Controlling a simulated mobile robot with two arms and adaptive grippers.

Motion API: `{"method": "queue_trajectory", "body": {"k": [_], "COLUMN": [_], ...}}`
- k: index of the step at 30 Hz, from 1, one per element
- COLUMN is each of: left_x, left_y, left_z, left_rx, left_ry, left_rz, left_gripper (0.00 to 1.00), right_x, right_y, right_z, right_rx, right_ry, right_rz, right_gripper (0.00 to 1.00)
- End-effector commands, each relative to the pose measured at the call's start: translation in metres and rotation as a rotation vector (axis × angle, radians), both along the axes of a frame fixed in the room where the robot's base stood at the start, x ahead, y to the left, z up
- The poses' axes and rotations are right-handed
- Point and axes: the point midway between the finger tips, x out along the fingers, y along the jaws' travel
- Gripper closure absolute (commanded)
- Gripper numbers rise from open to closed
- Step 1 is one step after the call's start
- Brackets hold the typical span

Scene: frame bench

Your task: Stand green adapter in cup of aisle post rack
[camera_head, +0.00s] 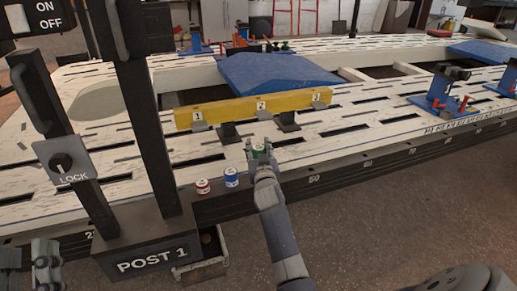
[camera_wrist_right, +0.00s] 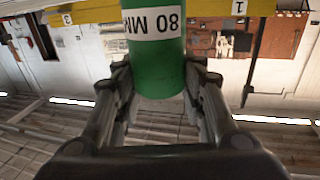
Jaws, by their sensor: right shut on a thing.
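The green adapter (camera_head: 258,149) is held upright-looking above the near edge of the bench in the head view. It also shows in the right wrist view (camera_wrist_right: 160,65) as a green cylinder with a white "80 MM" label, upside down there. My right gripper (camera_head: 261,153) is shut on it, with a finger on either side. A red-and-white adapter (camera_head: 203,187) and a blue-and-white adapter (camera_head: 231,177) stand to its left by the bench edge. No empty rack cup can be made out. My left gripper (camera_head: 46,264) is at the lower left; its finger opening is unclear.
Blue clamps (camera_head: 437,101) stand at the right.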

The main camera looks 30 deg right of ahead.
Motion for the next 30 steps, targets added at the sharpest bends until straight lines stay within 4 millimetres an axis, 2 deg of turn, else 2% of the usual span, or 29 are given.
{"method": "queue_trajectory", "body": {"k": [14,30], "left_x": [0.0051,0.0049], "left_y": [-0.0007,-0.0001], "left_z": [-0.0077,-0.0068], "left_rx": [0.012,0.013], "left_ry": [0.044,0.044], "left_rz": [0.001,0.003], "left_gripper": [0.65,0.65], "right_x": [-0.0001,0.0], "right_y": [0.0,0.0001], "right_z": [0.002,0.0022], "right_rx": [-0.002,-0.001], "right_ry": [-0.004,-0.004], "right_rz": [0.0,0.0], "right_gripper": [0.97,0.97]}}
